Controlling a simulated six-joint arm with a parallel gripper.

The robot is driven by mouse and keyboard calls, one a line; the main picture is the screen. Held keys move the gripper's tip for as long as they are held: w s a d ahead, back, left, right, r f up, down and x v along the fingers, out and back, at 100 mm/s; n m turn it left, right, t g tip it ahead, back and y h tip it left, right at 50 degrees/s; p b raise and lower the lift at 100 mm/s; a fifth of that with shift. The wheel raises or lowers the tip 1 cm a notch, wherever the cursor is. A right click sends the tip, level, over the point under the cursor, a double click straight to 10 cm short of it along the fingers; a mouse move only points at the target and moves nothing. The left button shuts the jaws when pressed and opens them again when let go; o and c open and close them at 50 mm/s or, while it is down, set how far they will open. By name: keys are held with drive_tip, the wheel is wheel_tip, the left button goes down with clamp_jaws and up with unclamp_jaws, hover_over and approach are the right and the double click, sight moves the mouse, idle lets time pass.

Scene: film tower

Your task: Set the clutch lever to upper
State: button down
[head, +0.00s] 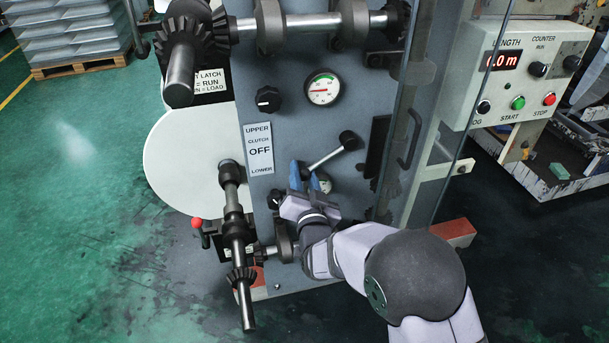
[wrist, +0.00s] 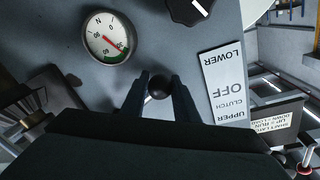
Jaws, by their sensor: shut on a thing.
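The clutch lever (head: 324,157) is a pale rod on the grey machine panel. It runs from a dark hub (head: 349,140) down and left to my gripper (head: 308,180). In the wrist view, the lever's black ball end (wrist: 159,87) sits between the two fingers of my gripper (wrist: 160,92), which are shut on it. The ball is hidden by the fingers in the head view. The clutch label (head: 259,148), reading UPPER, OFF and LOWER, is left of the lever. It appears upside down in the wrist view (wrist: 227,85).
A lower gauge (head: 326,186) is partly hidden behind my gripper; it shows clearly in the wrist view (wrist: 108,38). An upper gauge (head: 323,89) and a black knob (head: 268,99) are above. A geared shaft (head: 238,235) stands out at lower left. A guard panel edge (head: 400,110) stands right.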

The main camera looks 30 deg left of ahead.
drive_tip(key=shift+s+a+r+m, duration=0.2)
drive_tip(key=shift+r+m, duration=0.4)
drive_tip(key=shift+r, duration=0.2)
wheel_tip(320, 180, up, 10)
drive_tip(key=m, duration=0.2)
drive_tip(key=m+g+b, duration=0.1)
drive_tip(key=m, duration=0.4)
drive_tip(key=shift+w+d+f+m+b, duration=0.1)
drive_tip(key=shift+f+m+b, duration=0.15)
drive_tip(key=shift+m+b, duration=0.15)
drive_tip(key=shift+w+d+r+m+g+b, duration=0.2)
drive_tip(key=shift+r+m+b, duration=0.1)
drive_tip(key=shift+r+m, duration=0.15)
drive_tip(key=shift+w+d+r+m+g+b, duration=0.1)
drive_tip(key=shift+r+m+g+b, duration=0.2)
drive_tip(key=shift+r, duration=0.3)
drive_tip(key=c, duration=1.5)
unclamp_jaws()
drive_tip(key=shift+o, duration=0.6)
drive_tip(key=shift+s+d, duration=0.1)
drive_tip(key=f+v, duration=0.1)
drive_tip(key=v, duration=0.6)
drive_tip(key=shift+r, duration=0.3)
